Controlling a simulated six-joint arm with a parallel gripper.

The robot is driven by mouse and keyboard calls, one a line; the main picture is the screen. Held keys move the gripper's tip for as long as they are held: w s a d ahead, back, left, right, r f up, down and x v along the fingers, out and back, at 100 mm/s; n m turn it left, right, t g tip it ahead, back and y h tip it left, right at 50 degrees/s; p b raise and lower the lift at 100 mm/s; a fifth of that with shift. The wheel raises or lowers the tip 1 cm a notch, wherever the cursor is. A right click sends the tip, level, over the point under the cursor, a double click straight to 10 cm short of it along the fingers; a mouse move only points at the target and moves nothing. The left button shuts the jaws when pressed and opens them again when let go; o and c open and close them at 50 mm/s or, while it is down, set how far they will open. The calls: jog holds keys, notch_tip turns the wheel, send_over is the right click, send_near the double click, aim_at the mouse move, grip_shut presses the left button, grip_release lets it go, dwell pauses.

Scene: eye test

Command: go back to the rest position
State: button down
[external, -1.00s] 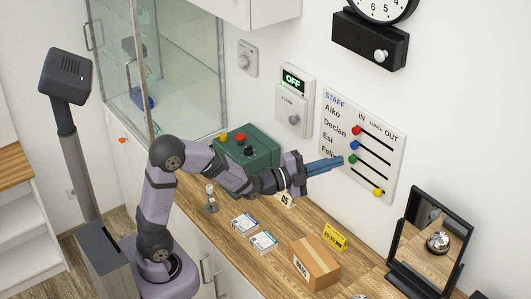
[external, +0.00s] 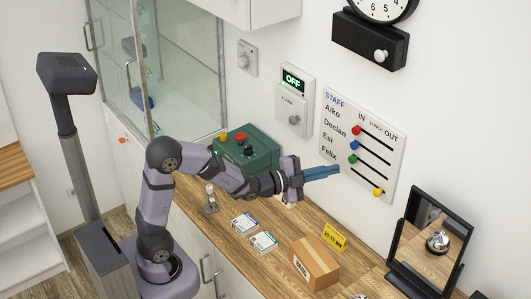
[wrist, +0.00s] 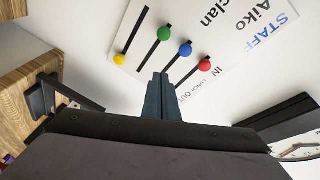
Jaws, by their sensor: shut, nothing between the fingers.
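My gripper (external: 338,170) is shut and empty, its blue fingers together and pointing right toward the wall. It is in front of the lower left of the white staff board (external: 385,125); in the picture its tips lie just below the green knob (external: 352,159). The shut fingers also show in the wrist view (wrist: 160,76). The red knob (external: 356,130), blue knob (external: 354,145) and green knob sit at the left, IN ends of their slots. The yellow knob (external: 378,192) is at the right, OUT end. The fingers look apart from all knobs.
Below my gripper, the wooden counter holds a cardboard box (external: 315,263), a yellow sign (external: 334,237), two small boxes (external: 244,223) and a green button box (external: 250,148). A framed mirror (external: 430,240) stands at right. An alarm panel (external: 294,105) and clock (external: 375,8) are on the wall.

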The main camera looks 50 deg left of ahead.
jog(key=s+a+f+n+g+y, duration=0.25)
jog(key=s+f+n+g, duration=0.25)
jog(key=f, duration=0.5)
jog(key=s+a+f+n+g+y, duration=0.2)
jog(key=s+a+f+n+g, duration=0.15)
jog(key=f, duration=0.65)
jog(key=s+a+f+n+g, duration=0.1)
jog(key=s+f+n+g, duration=0.15)
jog(key=s, duration=0.45)
jog(key=s+a+f+n+g, duration=0.2)
jog(key=s+f+g, duration=0.15)
jog(key=s, duration=0.35)
jog(key=s+a+r+n+g+p, duration=0.1)
jog(key=s+a+r+n+g, duration=0.1)
jog(key=s, duration=0.6)
jog(key=shift+s+a+r+n+y, duration=0.2)
jog(key=shift+a+r+n+y, duration=0.35)
jog(key=shift+a+r, duration=0.3)
